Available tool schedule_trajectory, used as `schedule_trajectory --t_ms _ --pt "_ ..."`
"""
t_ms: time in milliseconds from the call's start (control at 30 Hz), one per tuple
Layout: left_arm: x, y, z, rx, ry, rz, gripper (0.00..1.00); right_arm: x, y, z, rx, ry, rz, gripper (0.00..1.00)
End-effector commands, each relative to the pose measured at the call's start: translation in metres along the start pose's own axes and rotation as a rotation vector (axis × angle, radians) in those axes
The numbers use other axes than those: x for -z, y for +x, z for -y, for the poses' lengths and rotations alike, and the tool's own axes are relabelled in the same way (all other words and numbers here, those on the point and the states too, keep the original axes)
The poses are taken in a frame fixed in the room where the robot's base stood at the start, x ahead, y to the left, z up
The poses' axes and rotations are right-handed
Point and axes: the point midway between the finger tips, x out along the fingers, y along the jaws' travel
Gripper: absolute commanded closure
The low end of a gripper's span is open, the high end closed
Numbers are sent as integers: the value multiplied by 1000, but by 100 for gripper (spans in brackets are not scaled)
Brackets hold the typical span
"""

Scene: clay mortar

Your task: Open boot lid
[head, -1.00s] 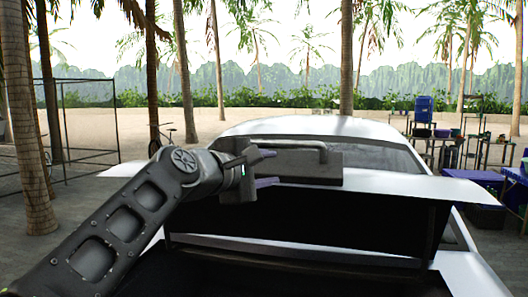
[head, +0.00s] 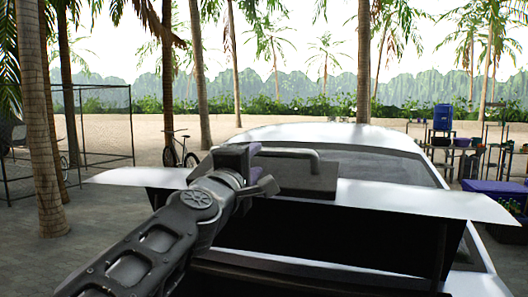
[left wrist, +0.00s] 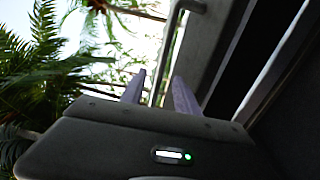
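The boot lid (head: 425,200) of the white car stands raised, its pale edge spanning the head view and its dark underside (head: 345,225) facing me. A grey block with a handle bar (head: 296,152) sits on the lid near its middle. My left gripper (head: 256,168) is at the left end of this block with its fingers apart. In the left wrist view the two purple-grey fingers (left wrist: 157,85) are spread, and the handle bar (left wrist: 170,50) shows between or behind them. I cannot tell whether they touch it. My right gripper is not in view.
The dark boot opening lies below the lid, partly hidden by my left arm. Palm trunks (head: 45,150), a wire cage (head: 95,125) and a bicycle (head: 180,148) stand at the left. A table with blue containers (head: 443,117) is at the right.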

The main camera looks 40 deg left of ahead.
Motion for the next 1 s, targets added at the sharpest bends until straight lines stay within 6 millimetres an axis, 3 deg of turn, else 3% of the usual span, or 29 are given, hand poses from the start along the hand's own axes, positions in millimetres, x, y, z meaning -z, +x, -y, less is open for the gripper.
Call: schedule_trajectory --t_ms 533,900,1000 --pt "0 69 0 2 -1 2 63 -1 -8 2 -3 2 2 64" --pt "-1 76 0 0 -1 2 63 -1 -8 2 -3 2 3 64" --pt "-1 76 0 0 -1 2 70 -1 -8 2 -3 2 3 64"
